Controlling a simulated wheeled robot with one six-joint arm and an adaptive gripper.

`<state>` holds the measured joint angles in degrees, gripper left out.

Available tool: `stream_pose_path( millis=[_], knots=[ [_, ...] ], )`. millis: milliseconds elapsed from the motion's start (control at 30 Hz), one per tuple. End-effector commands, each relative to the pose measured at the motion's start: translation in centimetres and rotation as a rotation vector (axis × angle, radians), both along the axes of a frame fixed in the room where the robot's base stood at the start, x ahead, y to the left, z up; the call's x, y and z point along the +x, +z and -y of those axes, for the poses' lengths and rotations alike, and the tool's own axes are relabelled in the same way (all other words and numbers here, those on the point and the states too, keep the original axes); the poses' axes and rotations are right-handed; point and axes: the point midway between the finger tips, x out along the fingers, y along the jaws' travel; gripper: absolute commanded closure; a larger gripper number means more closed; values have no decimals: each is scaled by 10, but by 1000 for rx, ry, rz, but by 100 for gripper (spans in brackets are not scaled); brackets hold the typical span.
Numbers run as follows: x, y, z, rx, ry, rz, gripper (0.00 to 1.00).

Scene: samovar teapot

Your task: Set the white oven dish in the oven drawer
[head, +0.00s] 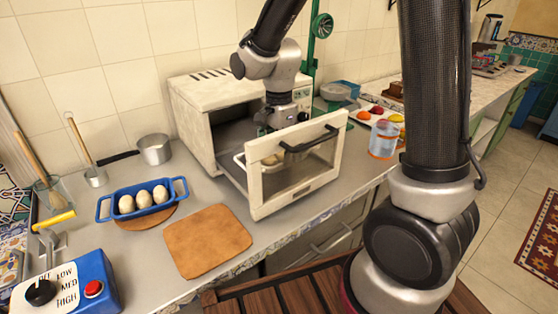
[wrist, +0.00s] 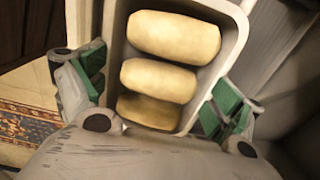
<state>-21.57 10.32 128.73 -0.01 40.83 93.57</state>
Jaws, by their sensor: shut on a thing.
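The white oven dish (wrist: 235,30) holds three pale oblong loaves or rolls (wrist: 173,37) in the wrist view. My gripper (wrist: 158,92) has its green-padded fingers on either side of the dish and is shut on it. In the head view the oven drawer (head: 262,198) is pulled out of the white oven (head: 190,113), its glass front facing the room. The dish (head: 239,160) shows partly behind that front, within the drawer area. My gripper (head: 268,120) reaches down from above there, its fingertips hidden. Whether the dish touches the drawer floor cannot be told.
A blue dish (head: 103,208) with three pale oval items stands left of the oven. A wooden board (head: 208,240) lies in front, and a saucepan (head: 155,149) stands behind. An orange-and-clear jar (head: 383,140) stands right of the drawer.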

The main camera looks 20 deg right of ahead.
Motion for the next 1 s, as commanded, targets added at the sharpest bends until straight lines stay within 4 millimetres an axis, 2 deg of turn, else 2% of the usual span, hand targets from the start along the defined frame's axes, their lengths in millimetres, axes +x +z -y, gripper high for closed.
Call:
stream_pose_path(
  millis=[100,200,600,633,1000],
  knots=[
    [-1,-22,0,-2,0,-6,42],
    [-1,-32,0,-1,0,-3,42],
    [0,-37,0,-1,0,-3,42],
    [-1,-37,0,-1,0,-3,2],
    [0,-36,0,-1,0,-2,0]
  ],
)
